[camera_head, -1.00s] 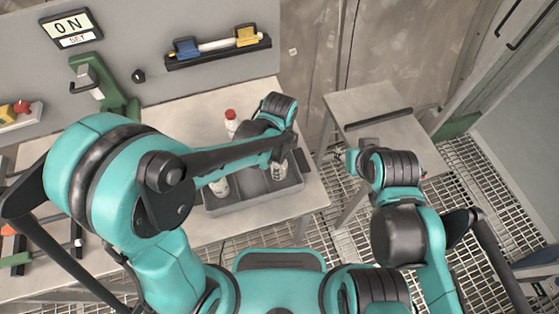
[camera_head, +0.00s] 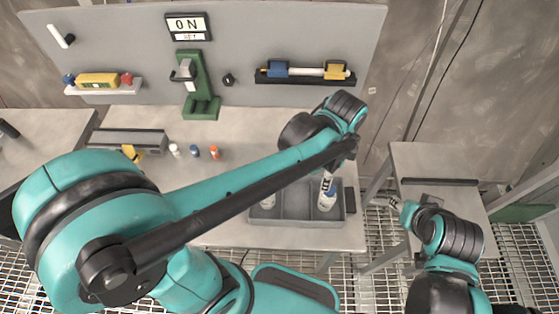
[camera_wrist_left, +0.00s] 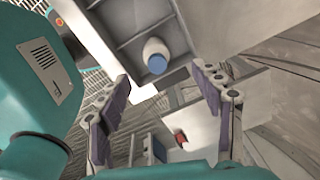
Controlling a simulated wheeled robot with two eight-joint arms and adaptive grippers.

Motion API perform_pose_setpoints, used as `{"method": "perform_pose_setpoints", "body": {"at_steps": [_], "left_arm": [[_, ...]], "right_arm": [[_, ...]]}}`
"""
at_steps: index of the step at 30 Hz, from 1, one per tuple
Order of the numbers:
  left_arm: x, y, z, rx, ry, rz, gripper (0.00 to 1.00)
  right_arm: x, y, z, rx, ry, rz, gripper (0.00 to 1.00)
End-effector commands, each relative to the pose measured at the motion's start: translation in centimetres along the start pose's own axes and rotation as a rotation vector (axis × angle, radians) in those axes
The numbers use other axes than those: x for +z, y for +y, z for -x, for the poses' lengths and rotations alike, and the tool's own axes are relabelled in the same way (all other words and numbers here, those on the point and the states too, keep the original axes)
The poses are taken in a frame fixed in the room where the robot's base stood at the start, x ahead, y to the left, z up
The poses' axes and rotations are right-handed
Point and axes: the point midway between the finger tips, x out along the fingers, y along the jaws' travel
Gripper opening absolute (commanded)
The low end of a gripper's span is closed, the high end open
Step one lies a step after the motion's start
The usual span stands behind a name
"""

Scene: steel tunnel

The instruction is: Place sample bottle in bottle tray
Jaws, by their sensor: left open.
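The grey bottle tray (camera_head: 298,212) sits near the front edge of the table. One white sample bottle (camera_head: 327,194) stands upright in its right part, and another white bottle (camera_head: 268,201) is at its left end, partly hidden by my arm. My left gripper (camera_head: 332,166) is just above the right bottle. In the left wrist view its fingers (camera_wrist_left: 161,78) are open with nothing between them, and a blue-capped bottle (camera_wrist_left: 156,55) stands in the tray beyond them.
Several small capped containers (camera_head: 195,151) stand on the table behind my left arm. A green stand (camera_head: 200,104) and a shelf with yellow and blue items (camera_head: 305,72) are at the back panel. The side table (camera_head: 440,165) is mostly bare.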

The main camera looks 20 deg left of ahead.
Motion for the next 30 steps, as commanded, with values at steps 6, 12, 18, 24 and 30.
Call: {"method": "perform_pose_setpoints", "body": {"at_steps": [6, 12, 18, 24, 30], "left_arm": [[7.7, 1.5, 3.3, -0.206, 0.119, 0.645, 0.66], [13.2, 3.4, 4.5, -0.367, 0.288, 1.188, 0.66], [15.5, 4.3, 4.8, -0.442, 0.405, 1.454, 0.66], [15.8, 4.4, 4.8, -0.451, 0.425, 1.495, 0.66], [15.8, 4.4, 4.5, -0.45, 0.423, 1.492, 0.66]], "right_arm": [[0.0, 0.0, 0.0, 0.0, 0.0, 0.0, 0.4], [0.0, 0.0, 0.0, 0.0, 0.0, 0.0, 0.4], [0.0, 0.0, 0.0, 0.0, 0.0, 0.0, 0.4], [0.0, 0.0, 0.0, 0.0, 0.0, 0.0, 0.4], [0.2, 0.0, -0.2, 0.0, 0.0, 0.0, 0.4]]}}
